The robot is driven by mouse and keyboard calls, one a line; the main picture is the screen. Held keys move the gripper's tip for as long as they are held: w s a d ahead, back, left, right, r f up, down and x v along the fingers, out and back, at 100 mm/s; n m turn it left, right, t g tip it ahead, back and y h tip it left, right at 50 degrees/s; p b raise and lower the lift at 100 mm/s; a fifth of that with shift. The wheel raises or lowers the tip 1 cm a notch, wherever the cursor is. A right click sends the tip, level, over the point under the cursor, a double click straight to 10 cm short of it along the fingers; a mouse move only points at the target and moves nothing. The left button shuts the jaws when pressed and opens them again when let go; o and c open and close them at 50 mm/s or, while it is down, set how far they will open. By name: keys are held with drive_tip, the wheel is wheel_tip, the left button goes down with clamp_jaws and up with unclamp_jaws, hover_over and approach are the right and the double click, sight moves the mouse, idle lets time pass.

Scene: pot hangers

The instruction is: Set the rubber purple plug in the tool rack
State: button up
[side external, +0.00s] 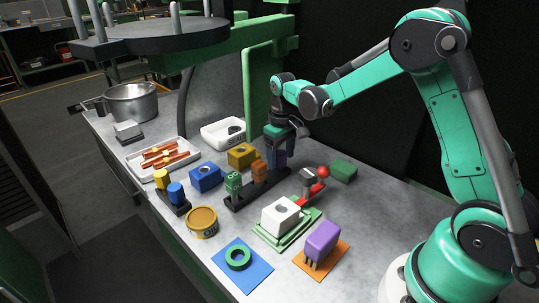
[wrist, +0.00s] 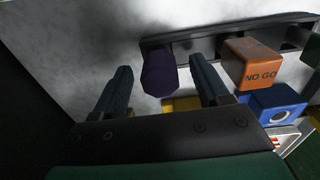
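The dark purple plug (wrist: 158,76) stands between the two spread fingers of my gripper (wrist: 160,64) in the wrist view, with a gap on each side. In the side view the plug (side external: 281,158) shows just under my gripper (side external: 279,144), partly hidden by the fingers. The long dark tool rack (side external: 243,201) stands on the bench and also shows in the wrist view (wrist: 195,43). The plug overlaps the rack's end in the wrist view; I cannot tell how deep it is seated.
A larger purple block (side external: 322,241) stands on an orange mat.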

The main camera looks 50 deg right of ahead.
sight(281, 153)
wheel_tip(281, 153, up, 11)
drive_tip(key=s+a+t, duration=0.7)
drive_tip(key=s+a, duration=0.1)
drive_tip(key=s, duration=0.3)
drive_tip(key=shift+s+a+f, duration=0.25)
drive_tip(key=shift+s+f, duration=0.1)
drive_tip(key=shift+s, duration=0.05)
